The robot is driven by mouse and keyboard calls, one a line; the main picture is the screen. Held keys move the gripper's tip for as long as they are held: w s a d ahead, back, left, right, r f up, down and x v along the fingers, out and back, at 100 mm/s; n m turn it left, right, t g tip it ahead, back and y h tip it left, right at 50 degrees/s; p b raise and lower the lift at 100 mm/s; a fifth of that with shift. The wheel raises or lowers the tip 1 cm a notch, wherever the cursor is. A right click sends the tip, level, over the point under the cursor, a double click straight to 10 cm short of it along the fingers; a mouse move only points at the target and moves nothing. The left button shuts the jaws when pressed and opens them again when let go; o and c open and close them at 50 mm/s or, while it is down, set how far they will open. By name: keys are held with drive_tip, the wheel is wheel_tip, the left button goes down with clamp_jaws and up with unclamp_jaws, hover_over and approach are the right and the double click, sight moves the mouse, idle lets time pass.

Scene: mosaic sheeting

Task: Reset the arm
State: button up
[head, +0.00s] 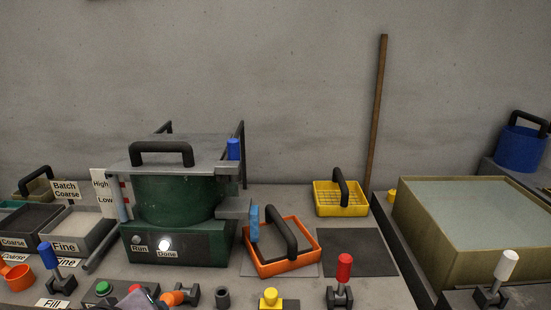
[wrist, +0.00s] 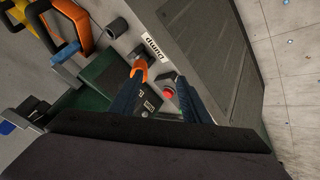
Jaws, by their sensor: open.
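My gripper (wrist: 159,80) shows in the wrist view as two dark blue fingers, spread apart with nothing held between them. An orange lever handle (wrist: 140,68) is by the left fingertip, and a red button (wrist: 168,93) shows between the fingers. I cannot tell whether the fingertip touches the orange handle. In the head view a dark shape at the bottom edge, beside an orange lever (head: 172,298), may be part of my arm; the fingers cannot be made out there.
A green machine (head: 180,200) with a lit Done lamp (head: 165,244) stands left of centre. An orange tray (head: 284,262), a yellow basket (head: 340,210) and a red-handled lever (head: 344,268) are to its right. A large tan-walled bin (head: 440,240) fills the right.

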drive_tip(key=s+d+f+n+g, duration=0.6)
drive_tip(key=s+f, duration=0.4)
drive_tip(key=f, duration=0.3)
drive_tip(key=s+d+f+m+g+h, duration=0.1)
drive_tip(key=d+f+m, duration=0.25)
drive_tip(key=d, duration=0.65)
drive_tip(key=s+d+f+m+g, duration=0.15)
drive_tip(key=d+m, duration=0.25)
drive_tip(key=d, duration=0.6)
drive_tip(key=w+d+r+m, duration=0.1)
drive_tip(key=w+d+m, duration=0.1)
drive_tip(key=d+m, duration=0.35)
drive_tip(key=w+d+m, duration=0.2)
drive_tip(key=w+d, duration=0.1)
drive_tip(key=d, duration=0.6)
wheel_tip(320, 180, up, 25)
drive_tip(key=p, duration=2.4)
drive_tip(key=shift+s+a+p, duration=0.15)
drive_tip(key=shift+a+p, duration=0.05)
drive_tip(key=shift+p, duration=0.2)
